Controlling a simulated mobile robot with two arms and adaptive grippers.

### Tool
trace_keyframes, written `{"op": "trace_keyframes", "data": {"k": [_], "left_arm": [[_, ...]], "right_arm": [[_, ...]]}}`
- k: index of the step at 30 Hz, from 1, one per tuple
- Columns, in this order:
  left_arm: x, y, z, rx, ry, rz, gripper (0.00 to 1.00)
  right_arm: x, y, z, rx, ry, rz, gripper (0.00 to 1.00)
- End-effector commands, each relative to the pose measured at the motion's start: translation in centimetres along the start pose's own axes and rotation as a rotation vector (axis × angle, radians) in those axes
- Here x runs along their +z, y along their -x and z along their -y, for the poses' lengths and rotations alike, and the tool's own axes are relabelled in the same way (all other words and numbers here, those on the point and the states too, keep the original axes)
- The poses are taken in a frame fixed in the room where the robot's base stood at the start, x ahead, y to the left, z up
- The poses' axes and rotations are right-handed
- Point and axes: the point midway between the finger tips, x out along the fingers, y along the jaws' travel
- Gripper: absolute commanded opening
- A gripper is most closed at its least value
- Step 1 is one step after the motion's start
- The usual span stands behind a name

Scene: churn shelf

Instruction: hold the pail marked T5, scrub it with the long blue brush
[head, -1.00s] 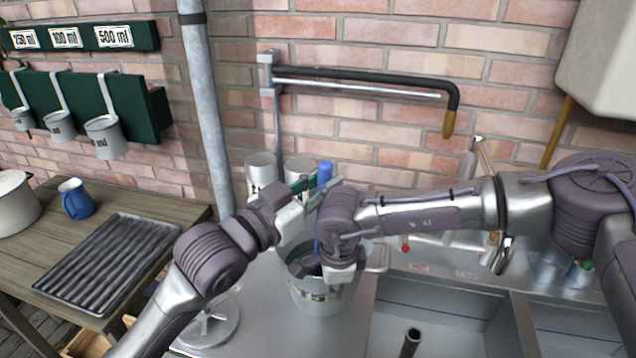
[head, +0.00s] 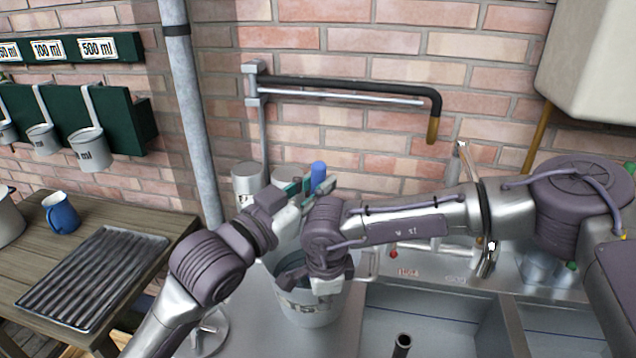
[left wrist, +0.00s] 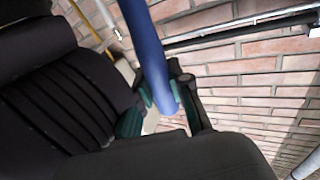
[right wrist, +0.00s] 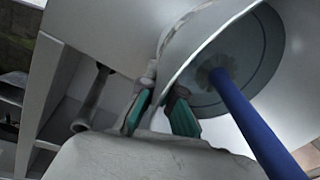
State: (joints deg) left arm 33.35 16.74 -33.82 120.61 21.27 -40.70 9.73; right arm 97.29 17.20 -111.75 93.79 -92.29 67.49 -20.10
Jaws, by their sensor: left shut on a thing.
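The grey metal pail (head: 308,312) stands upright on the steel counter. Dark lettering shows on its front but cannot be read. The long blue brush (head: 318,169) is steep, its bristle end inside the pail, as the right wrist view shows along its blue handle (right wrist: 255,122). My left gripper (head: 312,190) is shut on the upper handle, and its fingers flank the handle in the left wrist view (left wrist: 166,100). My right gripper (head: 332,284) is at the pail's right rim. In the right wrist view its fingers (right wrist: 160,108) stand apart on either side of the pail wall.
Two pale containers, one at the left (head: 247,180), stand behind my left gripper. The sink basin (head: 430,315) lies right of the pail. A black-sleeved swing pipe (head: 345,84) crosses the wall above. A wooden table (head: 20,262) with a ribbed tray (head: 92,272) stands left.

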Motion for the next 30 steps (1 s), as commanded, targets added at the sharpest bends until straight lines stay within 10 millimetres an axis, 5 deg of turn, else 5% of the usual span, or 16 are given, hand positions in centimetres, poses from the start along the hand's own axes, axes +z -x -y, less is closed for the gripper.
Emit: {"op": "trace_keyframes", "data": {"k": [1,30], "left_arm": [[0.5,-0.1,-3.6,0.078,0.026,0.011,0.0],[-11.1,-1.1,-1.7,0.065,0.016,0.01,0.0]], "right_arm": [[0.8,0.5,0.3,-0.005,0.001,0.011,0.0],[0.5,0.4,0.3,-0.007,0.0,0.009,0.0]]}}
